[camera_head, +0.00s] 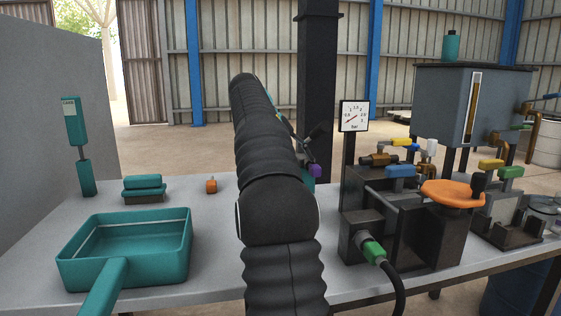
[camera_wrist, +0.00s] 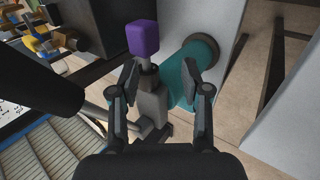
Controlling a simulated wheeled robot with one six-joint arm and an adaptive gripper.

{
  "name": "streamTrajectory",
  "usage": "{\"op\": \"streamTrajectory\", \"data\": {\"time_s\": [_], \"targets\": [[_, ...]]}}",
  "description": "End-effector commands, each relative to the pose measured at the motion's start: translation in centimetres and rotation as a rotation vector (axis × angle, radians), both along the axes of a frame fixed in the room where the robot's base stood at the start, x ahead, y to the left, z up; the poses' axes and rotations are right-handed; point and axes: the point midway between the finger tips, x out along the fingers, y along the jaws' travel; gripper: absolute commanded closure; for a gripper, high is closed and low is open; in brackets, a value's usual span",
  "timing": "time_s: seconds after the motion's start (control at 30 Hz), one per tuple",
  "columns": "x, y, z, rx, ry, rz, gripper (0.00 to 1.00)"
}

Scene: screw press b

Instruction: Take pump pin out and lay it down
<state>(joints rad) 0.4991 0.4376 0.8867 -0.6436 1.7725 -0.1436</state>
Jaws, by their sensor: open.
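The pump pin shows a purple block-shaped head (camera_wrist: 142,38) in the wrist view, on a thin light shaft that enters a dark and grey fitting (camera_wrist: 150,100). The purple head also shows in the head view (camera_head: 315,170), just right of my arm. My gripper (camera_wrist: 160,75) is open, with its two fingers spread. The purple head lies beyond the left fingertip in the picture, and nothing is seen between the fingers that they grip. A teal cylinder (camera_wrist: 182,68) passes behind the fingers. In the head view my arm hides the gripper and most of the pump.
A teal tray (camera_head: 125,262) with a handle, a teal block (camera_head: 143,188) and a small orange piece (camera_head: 211,186) sit on the left of the grey table (camera_head: 215,240). A gauge (camera_head: 355,116), an orange handwheel (camera_head: 453,194) and several valves crowd the right. The left middle tabletop is clear.

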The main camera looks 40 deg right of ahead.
Motion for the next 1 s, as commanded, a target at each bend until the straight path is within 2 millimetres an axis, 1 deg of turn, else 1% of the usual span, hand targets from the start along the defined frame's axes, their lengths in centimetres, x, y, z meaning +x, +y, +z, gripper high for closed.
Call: {"op": "streamTrajectory", "data": {"time_s": [0.03,0.17,0.33,0.63,0.67,0.7,0.77,0.8,0.83,0.87,0.9,0.97,1.0], "targets": [[-0.4,-0.7,0.0,0.000,0.000,-0.004,0.53],[-1.0,-1.9,0.0,-0.001,-0.001,-0.002,0.53],[-1.3,-2.2,-0.8,0.000,0.000,0.000,0.53],[-1.3,-2.3,-1.0,0.000,-0.001,0.001,0.53],[-1.3,-2.3,-1.0,0.000,-0.001,0.001,0.60],[-1.3,-2.3,-1.0,0.000,-0.001,0.001,0.70],[-1.3,-2.3,-1.0,0.000,0.000,0.000,0.85],[-1.3,-2.3,-1.0,0.000,0.000,0.000,0.95],[-1.3,-2.3,-1.0,0.000,0.000,0.000,0.97],[-1.3,-2.3,-1.0,0.000,0.000,0.000,0.65],[-1.3,-2.3,-1.0,0.000,0.000,0.000,0.75],[-1.3,-2.3,-1.0,0.000,-0.001,0.001,0.90],[-1.3,-2.3,-1.0,0.000,0.000,0.000,1.00]]}}
